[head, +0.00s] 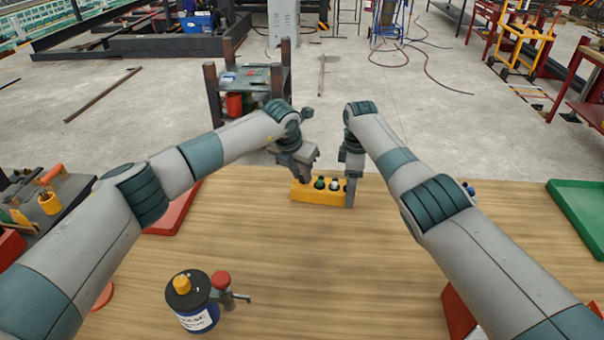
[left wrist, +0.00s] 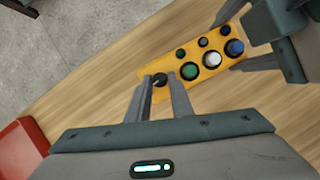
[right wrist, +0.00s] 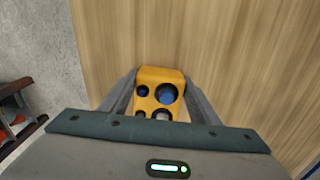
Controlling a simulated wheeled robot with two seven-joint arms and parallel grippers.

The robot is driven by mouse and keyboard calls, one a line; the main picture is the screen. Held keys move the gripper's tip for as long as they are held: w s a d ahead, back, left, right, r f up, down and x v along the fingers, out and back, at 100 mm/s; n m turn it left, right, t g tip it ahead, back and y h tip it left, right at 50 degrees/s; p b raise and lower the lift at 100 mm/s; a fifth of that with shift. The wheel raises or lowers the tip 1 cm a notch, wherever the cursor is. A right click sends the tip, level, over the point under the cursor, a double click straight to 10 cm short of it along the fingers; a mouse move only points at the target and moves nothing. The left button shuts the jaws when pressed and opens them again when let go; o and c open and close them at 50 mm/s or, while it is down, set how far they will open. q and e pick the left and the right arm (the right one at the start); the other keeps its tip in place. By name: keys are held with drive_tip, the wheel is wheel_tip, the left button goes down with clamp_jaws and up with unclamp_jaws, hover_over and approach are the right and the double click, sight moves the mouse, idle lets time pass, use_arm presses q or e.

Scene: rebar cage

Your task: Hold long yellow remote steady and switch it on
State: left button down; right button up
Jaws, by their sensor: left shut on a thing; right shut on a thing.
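The long yellow remote (head: 318,197) lies on the wooden table in the head view, with green, white, blue and dark round controls on its top. My right gripper (head: 350,198) is shut across the remote's right end; in the right wrist view its fingers flank the yellow body (right wrist: 160,75) by the blue button (right wrist: 166,93). My left gripper (head: 303,179) is over the remote's left end. In the left wrist view its fingers (left wrist: 162,82) are shut around a dark knob (left wrist: 160,79) with a light mark. The green button (left wrist: 188,71) is beside them. The fingers partly hide the knob.
A dark canister (head: 197,302) with a pump stands at the table's front left. A green tray (head: 582,208) lies at the right edge and a red tray (head: 174,212) at the left. The table in front of the remote is clear.

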use_arm(q)
drive_tip(key=m, duration=0.1)
drive_tip(key=m+h, duration=0.1)
drive_tip(key=m, duration=0.1)
drive_tip(key=shift+w+a+m+g, duration=0.2)
drive_tip(key=shift+m+g, duration=0.1)
drive_tip(key=shift+g, duration=0.1)
drive_tip(key=m+g+h, duration=0.1)
drive_tip(key=m, duration=0.3)
drive_tip(key=shift+a+m, duration=0.1)
drive_tip(key=shift+m, duration=0.2)
drive_tip(key=shift+g, duration=0.3)
drive_tip(key=c, duration=1.6)
unclamp_jaws()
drive_tip(key=shift+r, duration=0.15)
drive_tip(key=v, duration=1.1)
drive_tip(key=shift+a+r, duration=0.25)
drive_tip(key=shift+r, duration=0.05)
